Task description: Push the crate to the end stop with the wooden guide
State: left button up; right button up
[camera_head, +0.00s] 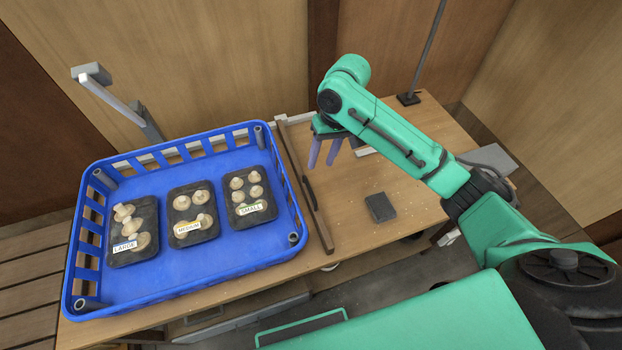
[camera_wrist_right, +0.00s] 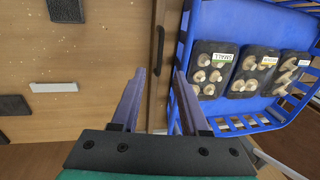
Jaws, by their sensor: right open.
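The blue crate (camera_head: 150,288) sits on the left of the table and holds three black trays of mushrooms labelled LARGE, MEDIUM and SMALL. The wooden guide (camera_head: 318,222) is a long strip lying along the crate's right side, with a dark handle (camera_head: 308,188) on it. My right gripper (camera_head: 323,165) is open and empty, above the table just right of the guide's far part. In the right wrist view, the guide (camera_wrist_right: 168,25) and its handle (camera_wrist_right: 158,50) appear beyond the open fingers, and the crate (camera_wrist_right: 188,55) is to the right. I cannot make out the end stop clearly.
A dark block (camera_head: 380,207) lies on the bare table (camera_head: 350,235) right of the guide. A black-based pole (camera_head: 408,98) stands at the back right. A grey bracket (camera_head: 110,102) rises behind the crate. Wooden wall panels close off the back.

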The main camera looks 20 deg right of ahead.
send_near(311, 191)
jog(key=f, duration=0.2)
jog(key=a+f, duration=0.1)
jog(key=f, duration=0.4)
jog(key=shift+s+a+f+p, duration=0.1)
jog(key=shift+a+f+p, duration=0.05)
jog(key=shift+f+p, duration=0.25)
jog(key=shift+r, duration=0.1)
grip_shut()
pick_arm(q)
jog(key=shift+s+r, duration=0.45)
jog(key=shift+s, duration=0.15)
